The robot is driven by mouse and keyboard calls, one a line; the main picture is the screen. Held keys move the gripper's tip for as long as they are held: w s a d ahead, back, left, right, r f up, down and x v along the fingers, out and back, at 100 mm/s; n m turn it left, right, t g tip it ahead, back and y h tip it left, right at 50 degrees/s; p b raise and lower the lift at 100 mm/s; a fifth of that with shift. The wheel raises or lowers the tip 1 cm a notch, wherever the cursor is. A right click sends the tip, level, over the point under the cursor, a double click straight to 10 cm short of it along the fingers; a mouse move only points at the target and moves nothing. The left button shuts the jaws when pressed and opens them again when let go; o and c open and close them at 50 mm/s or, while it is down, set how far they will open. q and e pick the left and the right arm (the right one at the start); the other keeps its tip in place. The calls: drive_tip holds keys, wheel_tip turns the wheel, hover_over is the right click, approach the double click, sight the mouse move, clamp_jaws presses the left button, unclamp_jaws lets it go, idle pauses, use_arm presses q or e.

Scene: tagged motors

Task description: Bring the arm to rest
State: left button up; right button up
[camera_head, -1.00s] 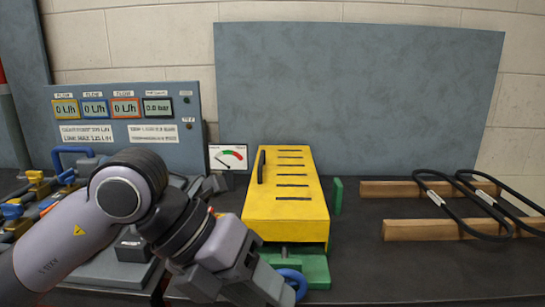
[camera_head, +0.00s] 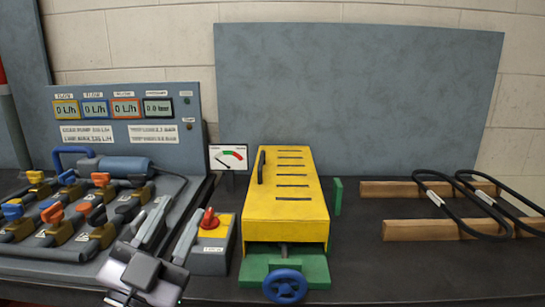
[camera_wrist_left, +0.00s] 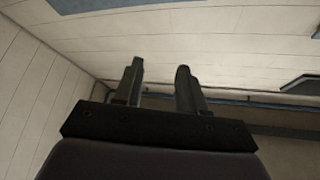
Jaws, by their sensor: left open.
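My left gripper (camera_head: 178,215) stands at the lower left of the head view, its two fingers pointing up and apart with nothing between them. Only the gripper shows; the rest of the arm is out of view below. In the left wrist view the gripper (camera_wrist_left: 159,72) is open and empty, facing pale wall panels, with no object close to the fingers. My right gripper is in neither view.
A panel with gauges (camera_head: 130,110) and a valve bench (camera_head: 60,215) stand at left. A red-knobbed switch box (camera_head: 210,245) is right of the gripper. A yellow slotted box (camera_head: 285,210) with a blue handwheel (camera_head: 285,286) sits mid-table. Black belts (camera_head: 480,195) lie on wooden bars (camera_head: 450,228).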

use_arm(q)
drive_tip(key=s+a+f+n+g+y, duration=0.2)
drive_tip(key=a+f+n+g+y, duration=0.15)
drive_tip(key=f, duration=0.65)
drive_tip(key=s+a+f+n+g+y, duration=0.25)
drive_tip(key=a+f+g+y, duration=0.2)
drive_tip(key=f, duration=0.65)
drive_tip(key=s+a+f+g+h, duration=0.1)
drive_tip(key=s+a+f+g, duration=0.1)
drive_tip(key=s+f+g, duration=1.15)
drive_tip(key=w+d+f+t+h, duration=0.2)
drive_tip(key=w+d+f+t, duration=0.15)
drive_tip(key=f+t, duration=0.45)
wheel_tip(320, 180, up, 15)
drive_tip(key=t+p, duration=0.1)
drive_tip(key=p, duration=1.5)
drive_tip(key=shift+s+a, duration=0.3)
drive_tip(key=shift+s, duration=0.15)
drive_tip(key=shift+t, duration=0.25)
